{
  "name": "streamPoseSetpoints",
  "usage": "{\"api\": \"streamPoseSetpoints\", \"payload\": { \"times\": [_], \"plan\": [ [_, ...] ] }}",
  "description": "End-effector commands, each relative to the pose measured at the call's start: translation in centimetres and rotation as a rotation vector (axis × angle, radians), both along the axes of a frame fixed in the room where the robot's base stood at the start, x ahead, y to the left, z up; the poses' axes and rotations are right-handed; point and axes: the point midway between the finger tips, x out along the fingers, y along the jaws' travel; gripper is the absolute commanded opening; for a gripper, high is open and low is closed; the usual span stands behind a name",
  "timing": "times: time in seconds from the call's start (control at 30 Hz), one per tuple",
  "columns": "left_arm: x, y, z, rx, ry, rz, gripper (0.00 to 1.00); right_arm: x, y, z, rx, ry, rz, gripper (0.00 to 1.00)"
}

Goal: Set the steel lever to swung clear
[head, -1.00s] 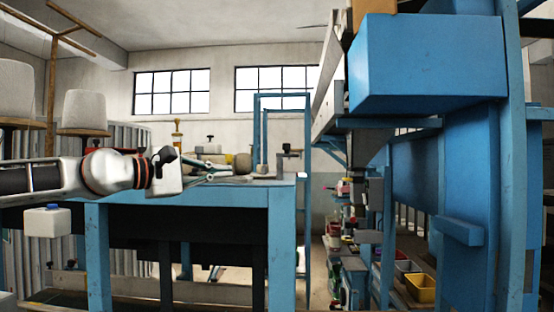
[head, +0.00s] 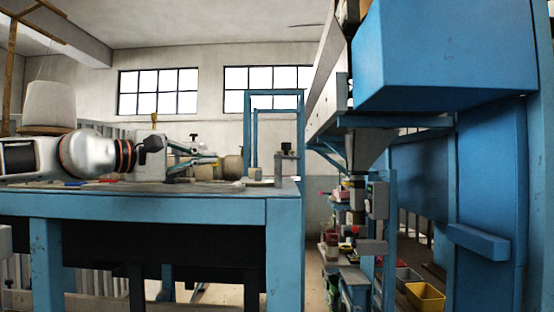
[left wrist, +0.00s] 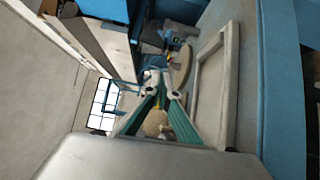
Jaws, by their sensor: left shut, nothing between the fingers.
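A small grey metal fitting with a dark knob on top (head: 286,148) stands upright at the right end of the blue bench (head: 150,205). It looks like the steel lever, but it is too small to tell how its arm is set. My left gripper (head: 213,158) reaches in from the left above the bench top, to the left of the fitting and apart from it. In the left wrist view, its green-sided fingers (left wrist: 162,84) come together at the tips with nothing between them. My right gripper shows in neither view.
A tan roll (head: 232,167) lies on the bench behind my left gripper. A blue frame (head: 247,120) rises behind the bench's right end. A large blue box (head: 435,60) overhangs at the upper right. A yellow bin (head: 425,297) sits low at the right.

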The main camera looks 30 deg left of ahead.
Motion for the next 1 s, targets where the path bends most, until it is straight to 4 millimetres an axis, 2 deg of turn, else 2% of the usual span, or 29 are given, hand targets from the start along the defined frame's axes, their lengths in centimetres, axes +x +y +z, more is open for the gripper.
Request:
{"api": "streamPoseSetpoints", "payload": {
  "times": [1.0],
  "plan": [
    [11.2,-3.0,0.0,0.0,0.004,0.001,0.0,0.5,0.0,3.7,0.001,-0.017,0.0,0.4]
  ]
}}
